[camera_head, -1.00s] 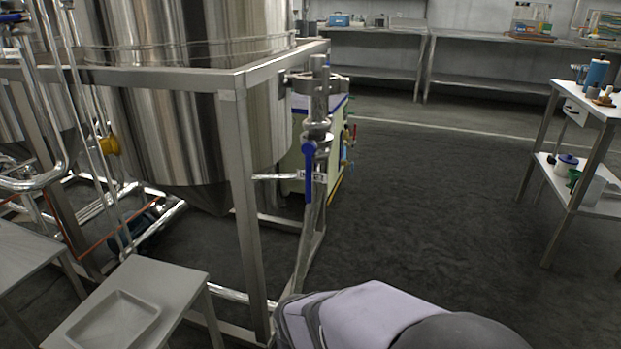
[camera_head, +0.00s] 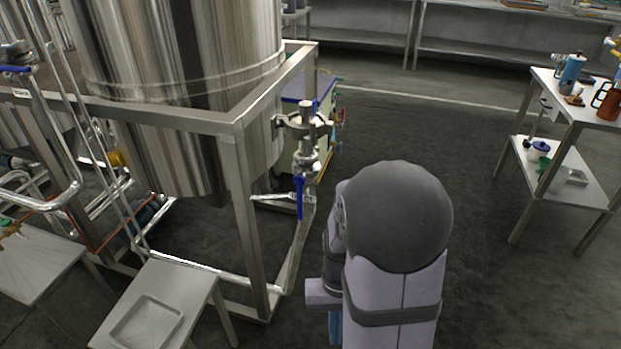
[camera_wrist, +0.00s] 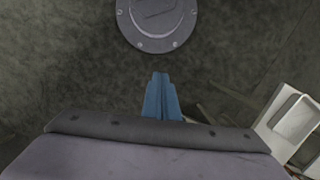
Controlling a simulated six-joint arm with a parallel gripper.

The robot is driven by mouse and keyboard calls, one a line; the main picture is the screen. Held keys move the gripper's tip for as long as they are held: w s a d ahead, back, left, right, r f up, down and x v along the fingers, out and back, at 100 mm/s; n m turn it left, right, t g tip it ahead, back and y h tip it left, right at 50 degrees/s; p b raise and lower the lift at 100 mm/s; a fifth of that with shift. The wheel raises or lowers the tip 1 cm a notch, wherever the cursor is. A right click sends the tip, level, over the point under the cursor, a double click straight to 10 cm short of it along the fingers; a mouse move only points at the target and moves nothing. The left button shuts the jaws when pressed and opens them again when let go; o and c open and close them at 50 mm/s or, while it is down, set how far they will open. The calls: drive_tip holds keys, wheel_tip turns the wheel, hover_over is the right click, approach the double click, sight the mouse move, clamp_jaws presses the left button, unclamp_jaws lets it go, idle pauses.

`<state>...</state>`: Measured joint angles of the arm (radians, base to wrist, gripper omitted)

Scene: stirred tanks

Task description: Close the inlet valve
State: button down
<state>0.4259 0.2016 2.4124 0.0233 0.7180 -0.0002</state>
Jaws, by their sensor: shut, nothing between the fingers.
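A valve with a blue lever handle (camera_head: 299,197) sits on the vertical steel pipe at the tank frame's near right corner. Its lever hangs down along the pipe. A second blue-handled valve (camera_head: 15,69) shows at the far left edge. Their labels are too small to read, so I cannot tell which is the inlet valve. My gripper (camera_wrist: 160,76) shows in the wrist view as blue fingers, shut and empty, above the dark floor. In the head view my arm stands right of the pipe, apart from the valve, and hides most of the gripper.
The steel tank (camera_head: 185,60) stands inside a square metal frame (camera_head: 238,125). A grey stool (camera_head: 165,290) with a recessed top stands front left; another table (camera_head: 40,262) is beside it. A white two-level cart (camera_head: 590,107) stands right. Dark floor between is clear.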

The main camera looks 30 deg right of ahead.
sight(300, 202)
drive_tip(key=w+d+r+m+t+p, duration=0.3)
drive_tip(key=w+d+r+p, duration=0.2)
drive_tip(key=w+d+r, duration=0.55)
drive_tip(key=w+d+r+m+t+p, duration=0.3)
drive_tip(key=w+d+r+p, duration=0.4)
drive_tip(key=w, duration=0.6)
drive_tip(key=w+a+f+y+p, duration=0.1)
drive_tip(key=w+a+f+p, duration=0.1)
drive_tip(key=w+a+f, duration=0.4)
drive_tip(key=shift+a+f, duration=0.85)
drive_tip(key=shift+a, duration=0.05)
drive_tip(key=shift+w+f+y+b, duration=0.1)
drive_tip(key=shift+f+y+b, duration=0.15)
drive_tip(key=shift+b, duration=0.4)
